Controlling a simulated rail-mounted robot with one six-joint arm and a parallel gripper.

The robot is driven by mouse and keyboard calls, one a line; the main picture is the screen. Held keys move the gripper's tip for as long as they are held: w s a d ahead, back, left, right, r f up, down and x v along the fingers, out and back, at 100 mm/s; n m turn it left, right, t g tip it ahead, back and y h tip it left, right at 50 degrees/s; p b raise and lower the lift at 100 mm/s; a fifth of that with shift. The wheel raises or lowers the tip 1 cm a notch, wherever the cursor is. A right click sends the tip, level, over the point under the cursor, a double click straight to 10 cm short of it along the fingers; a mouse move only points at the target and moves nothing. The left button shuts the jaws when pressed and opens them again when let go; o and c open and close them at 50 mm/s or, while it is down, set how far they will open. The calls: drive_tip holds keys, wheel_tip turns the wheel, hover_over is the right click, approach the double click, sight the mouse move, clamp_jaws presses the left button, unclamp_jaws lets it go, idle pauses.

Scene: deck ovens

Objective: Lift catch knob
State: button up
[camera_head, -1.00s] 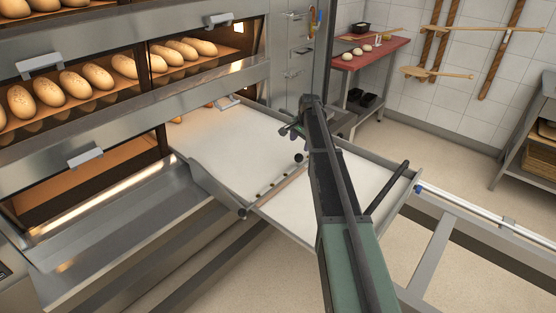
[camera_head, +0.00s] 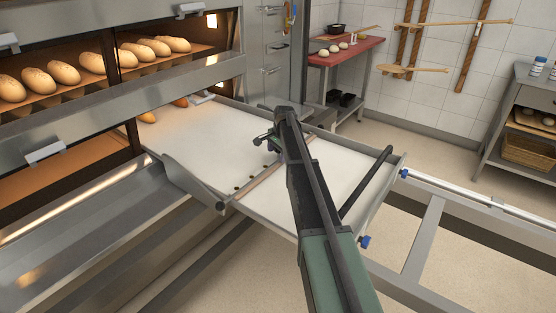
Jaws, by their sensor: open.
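The loader (camera_head: 200,140), with a white belt in a metal frame, reaches into the oven at left. A thin crossbar (camera_head: 262,183) spans the belt, with small dark spots beside it. A dark round end piece (camera_head: 220,207) sits at the bar's near left end. I cannot tell whether this is the catch knob; no other knob shows clearly, and my arm covers part of the bar. My gripper (camera_head: 266,139) is open and empty. It appears over the belt, on the oven side of the crossbar. Its height above the belt is hard to tell.
A black handle bar (camera_head: 366,183) stands at the loader's right end, near blue-capped fittings (camera_head: 364,242). Rails (camera_head: 455,195) run to the right. Loaves (camera_head: 64,68) lie in the oven deck at left. A red-topped table (camera_head: 347,53) stands behind. Floor is clear at back right.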

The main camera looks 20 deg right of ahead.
drive_tip(key=shift+r, duration=0.1)
drive_tip(key=shift+c, duration=0.5)
clamp_jaws()
wheel_tip(320, 180, up, 2)
drive_tip(key=shift+r+p, duration=0.2)
drive_tip(key=shift+p, duration=1.05)
drive_tip(key=shift+w+f, duration=0.1)
drive_tip(key=shift+f, duration=0.2)
drive_tip(key=shift+o, duration=0.5)
unclamp_jaws()
drive_tip(key=shift+r, duration=0.1)
wheel_tip(320, 180, up, 11)
drive_tip(key=s+p, duration=0.2)
drive_tip(key=p, duration=0.8)
drive_tip(key=shift+d, duration=0.3)
